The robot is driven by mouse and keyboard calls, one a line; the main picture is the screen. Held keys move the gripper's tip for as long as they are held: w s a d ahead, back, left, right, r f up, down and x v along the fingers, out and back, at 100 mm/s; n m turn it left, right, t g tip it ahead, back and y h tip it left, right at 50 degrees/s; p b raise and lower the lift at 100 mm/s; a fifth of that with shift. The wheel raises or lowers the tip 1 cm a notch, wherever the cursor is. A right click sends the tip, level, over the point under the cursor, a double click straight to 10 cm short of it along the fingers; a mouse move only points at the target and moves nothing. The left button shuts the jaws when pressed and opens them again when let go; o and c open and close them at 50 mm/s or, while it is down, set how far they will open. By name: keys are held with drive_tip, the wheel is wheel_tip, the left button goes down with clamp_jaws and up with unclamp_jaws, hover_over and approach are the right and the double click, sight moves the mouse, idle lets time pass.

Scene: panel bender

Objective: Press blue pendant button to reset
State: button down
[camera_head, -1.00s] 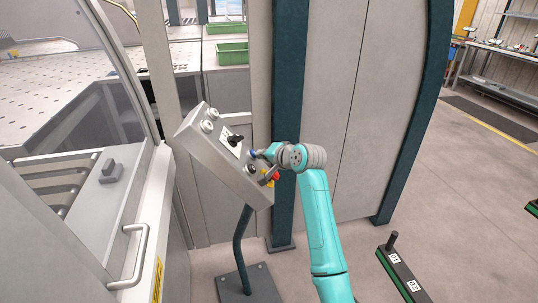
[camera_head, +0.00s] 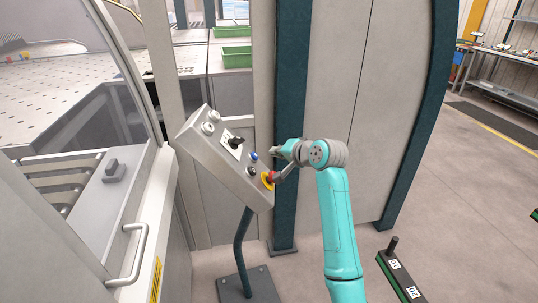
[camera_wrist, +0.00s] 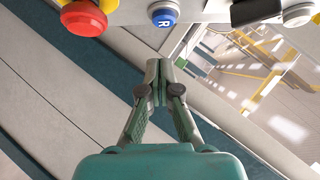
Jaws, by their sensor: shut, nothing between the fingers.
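The pendant (camera_head: 224,155) is a grey tilted box on a dark teal post. Its blue button (camera_head: 253,156) sits on the panel's right part, above the red emergency stop (camera_head: 268,178) on its yellow base. In the wrist view the blue button (camera_wrist: 164,15), marked "R", is at the top edge, with the red button (camera_wrist: 84,18) to its left. My gripper (camera_head: 272,153) is shut and empty, just to the right of the blue button with a small gap. In the wrist view the closed fingertips (camera_wrist: 158,68) point up toward the blue button, apart from it.
A black selector switch (camera_head: 235,142) and white buttons (camera_head: 211,122) are on the same panel. A dark teal machine column (camera_head: 291,120) stands close behind my gripper. A machine door with a handle (camera_head: 133,250) is at left.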

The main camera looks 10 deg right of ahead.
drive_tip(key=v, duration=0.6)
drive_tip(key=shift+s+d, duration=0.2)
drive_tip(key=shift+s, duration=0.05)
drive_tip(key=s+f+t+h, duration=0.1)
drive_tip(key=s+f+h, duration=0.1)
drive_tip(key=s+f, duration=0.85)
drive_tip(key=s+f+h, duration=0.1)
drive_tip(key=s+f, duration=0.6)
drive_tip(key=f, duration=0.7)
drive_tip(key=s+f+n+t+h, duration=0.1)
drive_tip(key=s+f, duration=0.2)
drive_tip(key=s, duration=0.5)
drive_tip(key=s+f+n, duration=0.1)
drive_tip(key=s+f, duration=0.2)
drive_tip(key=s, duration=0.5)
drive_tip(key=s+r+n, duration=0.2)
drive_tip(key=s+r, duration=0.3)
drive_tip(key=s, duration=0.9)
drive_tip(key=s+r+n+t+h, duration=0.1)
drive_tip(key=s+r+n, duration=0.2)
drive_tip(key=s, duration=1.2)
wheel_tip(320, 180, up, 2)
drive_tip(key=shift+s+a, duration=0.2)
drive_tip(key=shift+a, duration=0.3)
